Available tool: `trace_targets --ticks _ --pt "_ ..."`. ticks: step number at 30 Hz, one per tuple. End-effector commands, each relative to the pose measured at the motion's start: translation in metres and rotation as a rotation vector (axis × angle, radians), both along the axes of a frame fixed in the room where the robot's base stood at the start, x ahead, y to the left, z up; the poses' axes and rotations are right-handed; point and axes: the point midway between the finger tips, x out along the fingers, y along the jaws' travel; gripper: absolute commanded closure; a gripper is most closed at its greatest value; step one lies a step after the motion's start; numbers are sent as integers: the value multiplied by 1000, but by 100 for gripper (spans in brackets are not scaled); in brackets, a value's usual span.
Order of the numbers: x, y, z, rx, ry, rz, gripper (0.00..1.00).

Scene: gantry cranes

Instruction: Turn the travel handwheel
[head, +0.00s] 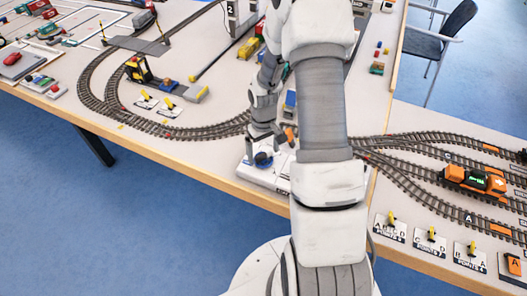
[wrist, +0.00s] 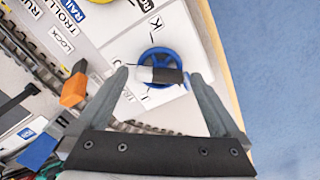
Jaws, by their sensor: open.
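A blue handwheel (wrist: 161,58) with spokes sits on a white panel (wrist: 115,45) in the wrist view. A white and dark piece lies across its lower middle. A label beside it is partly cut off by my finger, so I cannot read it whole. My gripper (wrist: 158,78) is open, one finger to each side of the wheel in the picture; I see no contact. In the head view the blue wheel (head: 263,159) shows at the table's front edge, just below my gripper (head: 262,136). My arm hides part of the panel there.
An orange lever (wrist: 75,90) stands left of the wheel. A yellow part (wrist: 100,1) shows at the top edge of the wrist view. Model railway track (head: 200,129) runs behind the panel. An orange locomotive (head: 474,178) stands at the right. Blue floor lies beyond the table edge.

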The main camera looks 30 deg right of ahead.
Motion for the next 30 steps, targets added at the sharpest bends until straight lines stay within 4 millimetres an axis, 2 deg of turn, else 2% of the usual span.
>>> trace_targets --ticks 9,22,30 --pt "0 0 -3 -1 -1 0 0" --pt "0 0 -2 -1 0 0 77" --pt "0 0 -3 -1 -1 -27 78"
